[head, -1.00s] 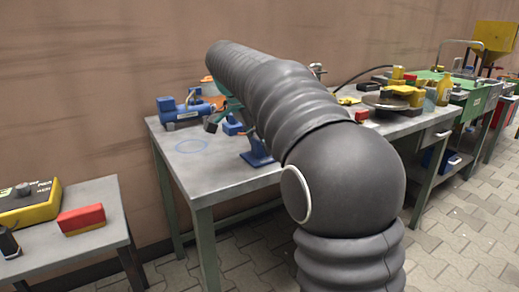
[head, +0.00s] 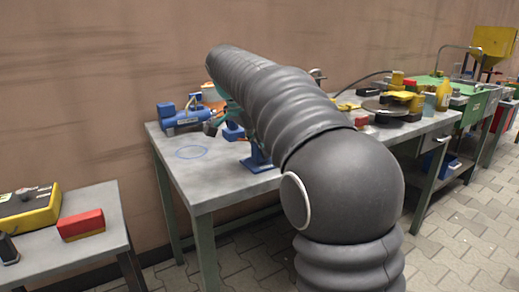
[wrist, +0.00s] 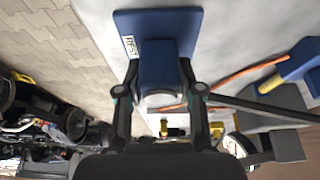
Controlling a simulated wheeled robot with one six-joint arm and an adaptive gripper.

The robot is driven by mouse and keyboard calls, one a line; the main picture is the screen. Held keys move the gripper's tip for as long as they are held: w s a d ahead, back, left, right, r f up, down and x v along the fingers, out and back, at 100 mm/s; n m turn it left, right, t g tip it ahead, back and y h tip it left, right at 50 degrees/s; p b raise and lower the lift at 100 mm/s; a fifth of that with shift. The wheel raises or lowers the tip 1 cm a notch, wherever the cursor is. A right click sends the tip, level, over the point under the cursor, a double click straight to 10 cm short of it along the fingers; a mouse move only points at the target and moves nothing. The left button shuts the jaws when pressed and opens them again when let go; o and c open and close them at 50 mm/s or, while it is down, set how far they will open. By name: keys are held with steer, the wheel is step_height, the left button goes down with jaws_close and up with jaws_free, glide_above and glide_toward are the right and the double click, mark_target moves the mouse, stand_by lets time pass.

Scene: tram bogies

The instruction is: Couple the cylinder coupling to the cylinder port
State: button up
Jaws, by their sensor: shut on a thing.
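My gripper (wrist: 160,85) is shut, with a dark finger on each side of a blue post. The post stands on a blue base plate marked REST (wrist: 187,25). A pale round rim shows between the fingers; I take it for the end of the cylinder coupling (wrist: 160,99), mostly hidden by the post. In the head view the gripper is mostly hidden behind my arm, above the blue stand (head: 257,162). A blue cylinder (head: 186,119) lies at the back left of the bench. I cannot make out its port. A blue block with a brass-coloured fitting (wrist: 270,85) shows at right in the wrist view.
The grey bench (head: 215,182) has bare room at its front left, around a drawn blue circle (head: 192,152). An orange hose (wrist: 240,75) runs near the gripper. A side table (head: 105,240) holds a red and yellow block (head: 81,225). More benches stand at right.

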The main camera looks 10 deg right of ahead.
step_height(320, 180, up, 9)
steer(key=p, duration=0.2)
steer(key=shift+r+p, duration=0.2)
steer(key=shift+p, duration=0.1)
